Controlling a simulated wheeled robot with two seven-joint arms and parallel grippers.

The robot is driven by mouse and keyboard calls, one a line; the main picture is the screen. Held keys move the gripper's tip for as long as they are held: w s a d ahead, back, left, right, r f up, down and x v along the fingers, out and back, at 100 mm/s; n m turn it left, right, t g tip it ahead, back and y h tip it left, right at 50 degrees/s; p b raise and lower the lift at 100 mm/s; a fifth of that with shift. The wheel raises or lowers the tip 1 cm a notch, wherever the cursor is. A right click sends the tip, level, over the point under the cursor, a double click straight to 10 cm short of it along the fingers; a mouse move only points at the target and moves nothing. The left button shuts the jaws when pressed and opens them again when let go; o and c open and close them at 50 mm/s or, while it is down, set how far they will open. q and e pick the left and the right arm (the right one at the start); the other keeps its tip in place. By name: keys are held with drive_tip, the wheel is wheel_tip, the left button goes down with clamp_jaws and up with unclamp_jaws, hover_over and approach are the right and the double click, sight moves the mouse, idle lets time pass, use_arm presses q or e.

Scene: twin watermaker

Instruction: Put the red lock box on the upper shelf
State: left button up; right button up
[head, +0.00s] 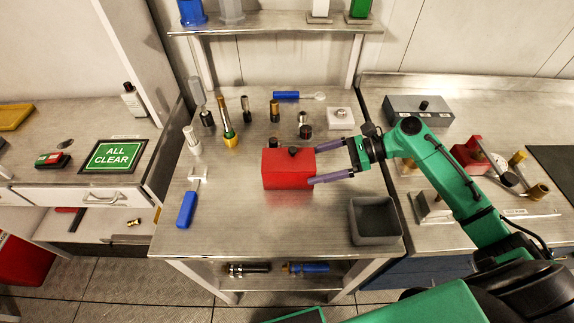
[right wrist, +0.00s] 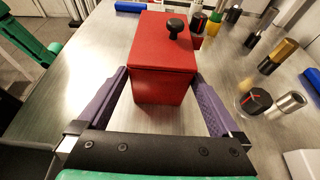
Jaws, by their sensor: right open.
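The red lock box (head: 287,170) stands on the middle of the steel table (head: 240,220), with a black knob on its lid. In the right wrist view the box (right wrist: 163,70) sits upright between the purple fingers. My right gripper (head: 331,162) is open, coming in from the right, with one finger on each side of the box's near end; it also shows in the right wrist view (right wrist: 163,98). Small gaps seem to show beside the box. The upper shelf (head: 270,28) is at the back above the table. My left gripper is not in view.
The shelf carries a blue container (head: 192,12), a clear one (head: 231,11), a white one (head: 320,10) and a green one (head: 360,9), with free room between. Several cylinders stand behind the box. A grey bin (head: 375,221) stands front right, a blue-handled tool (head: 186,209) front left.

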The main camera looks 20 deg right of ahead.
sight(292, 170)
drive_tip(key=p+x, duration=0.1)
drive_tip(key=x, duration=0.5)
drive_tip(key=shift+w+a+f+p, duration=0.15)
drive_tip(key=shift+a+p, duration=0.05)
drive_tip(key=shift+p, duration=0.1)
drive_tip(key=shift+a+f, duration=0.2)
drive_tip(key=shift+w+r, duration=0.1)
clamp_jaws()
